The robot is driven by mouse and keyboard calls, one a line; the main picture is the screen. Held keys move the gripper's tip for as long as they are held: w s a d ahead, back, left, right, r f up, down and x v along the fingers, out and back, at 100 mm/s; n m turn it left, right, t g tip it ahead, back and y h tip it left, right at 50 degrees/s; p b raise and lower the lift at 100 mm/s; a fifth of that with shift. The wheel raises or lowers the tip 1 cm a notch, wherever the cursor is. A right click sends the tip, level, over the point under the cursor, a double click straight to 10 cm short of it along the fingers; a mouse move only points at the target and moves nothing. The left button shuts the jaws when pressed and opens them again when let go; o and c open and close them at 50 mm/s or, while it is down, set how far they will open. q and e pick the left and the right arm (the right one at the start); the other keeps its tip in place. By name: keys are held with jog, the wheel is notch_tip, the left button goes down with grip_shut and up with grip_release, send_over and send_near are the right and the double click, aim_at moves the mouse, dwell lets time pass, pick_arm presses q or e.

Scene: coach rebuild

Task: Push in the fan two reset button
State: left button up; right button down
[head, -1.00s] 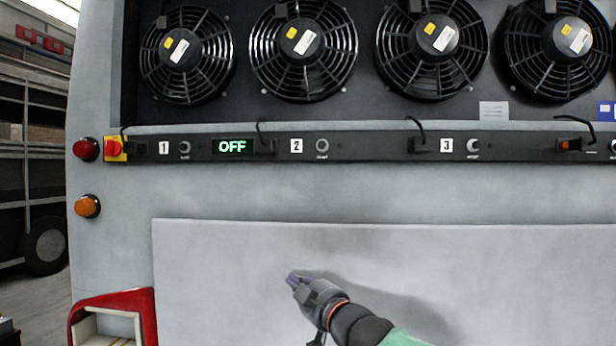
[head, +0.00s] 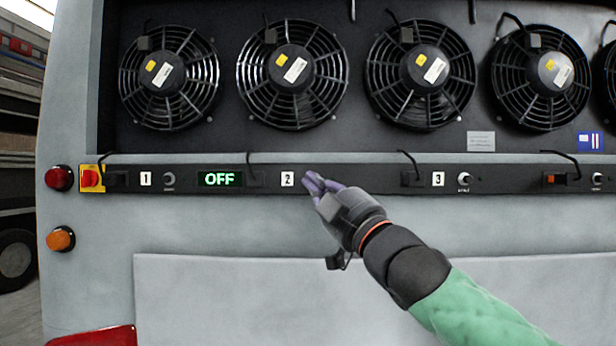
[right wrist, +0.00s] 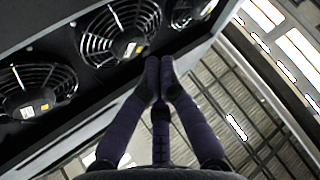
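The control strip (head: 390,180) runs below the fans, with the white label 2 (head: 287,180) under the second fan (head: 292,75). The fan two reset button beside that label is hidden behind my right gripper (head: 313,184). The fingertips overlap the strip just right of label 2; I cannot tell whether they touch it. In the right wrist view, the purple fingers (right wrist: 160,68) are closed together with nothing between them, and no button shows there. My left gripper is not in view.
A green OFF display (head: 220,179) sits left of label 2. Similar knobs stand by label 1 (head: 146,179) and label 3 (head: 438,180). A red switch (head: 91,178) is at the strip's left end. Cables hang onto the strip.

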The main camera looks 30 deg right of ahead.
jog(key=shift+w, duration=0.1)
jog(key=w+d+p, duration=0.4)
jog(key=w, duration=0.3)
jog(key=shift+w+d, duration=0.2)
jog(key=shift+d, duration=0.15)
dwell(0.4)
jog(key=shift+w+p, duration=0.1)
jog(key=shift+p, duration=0.2)
dwell(1.0)
jog(key=shift+w+d, duration=0.2)
jog(key=shift+w, duration=0.05)
jog(key=shift+w+d+p, duration=0.15)
jog(key=shift+w+p, duration=0.15)
jog(key=shift+p, duration=0.1)
dwell(0.7)
jog(key=shift+w+d, duration=0.15)
dwell(0.4)
